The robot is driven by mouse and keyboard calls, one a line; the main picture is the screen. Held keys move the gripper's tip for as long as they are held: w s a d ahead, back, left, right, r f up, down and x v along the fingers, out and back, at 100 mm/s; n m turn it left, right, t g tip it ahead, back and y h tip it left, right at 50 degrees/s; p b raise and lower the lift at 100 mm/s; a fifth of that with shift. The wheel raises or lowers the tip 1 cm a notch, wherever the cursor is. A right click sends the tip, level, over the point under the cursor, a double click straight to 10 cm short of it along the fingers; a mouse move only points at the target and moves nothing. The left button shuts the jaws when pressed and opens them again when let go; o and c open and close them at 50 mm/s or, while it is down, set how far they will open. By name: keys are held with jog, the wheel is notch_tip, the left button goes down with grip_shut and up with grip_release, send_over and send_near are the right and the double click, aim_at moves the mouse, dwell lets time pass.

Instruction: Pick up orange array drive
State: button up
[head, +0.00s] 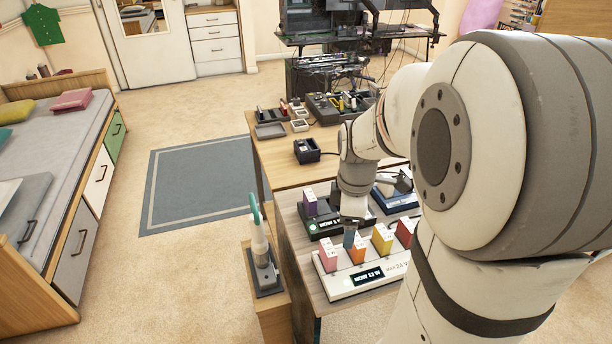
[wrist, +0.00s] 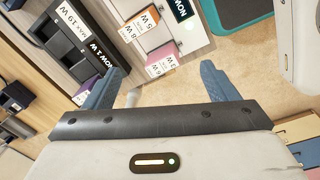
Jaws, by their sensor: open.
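The orange array drive (head: 357,253) stands upright in a white dock (head: 340,290), between a pink drive (head: 327,256) and a yellow drive (head: 382,238). My gripper (head: 350,237) hangs just above and behind the orange drive in the head view. Its blue fingers are apart with nothing between them in the wrist view (wrist: 160,88). The far finger is mostly hidden in the head view.
A red drive (head: 405,230) stands at the white dock's right. A black dock (head: 321,228) with a purple drive (head: 309,203) sits behind it. A blue dock (head: 390,200) is farther right. A soldering-iron-like tool (head: 262,245) stands at the left.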

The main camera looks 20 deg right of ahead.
aim_at(357, 240)
jog(key=d+f+n, duration=0.1)
jog(key=w+d+f+n, duration=0.1)
jog(key=f, duration=0.1)
jog(key=w+d+f+n+b, duration=0.1)
jog(key=f+n, duration=0.1)
jog(key=shift+w+d+g, duration=0.15)
jog(key=shift+d+g, duration=0.1)
jog(key=shift+g, duration=0.15)
jog(key=shift+w+d+f+n, duration=0.15)
jog(key=shift+d+f+n, duration=0.1)
jog(key=shift+f+n, duration=0.35)
notch_tip(357, 240, down, 7)
jog(key=shift+f+b, duration=0.1)
jog(key=shift+b, duration=0.35)
jog(key=c, duration=1.1)
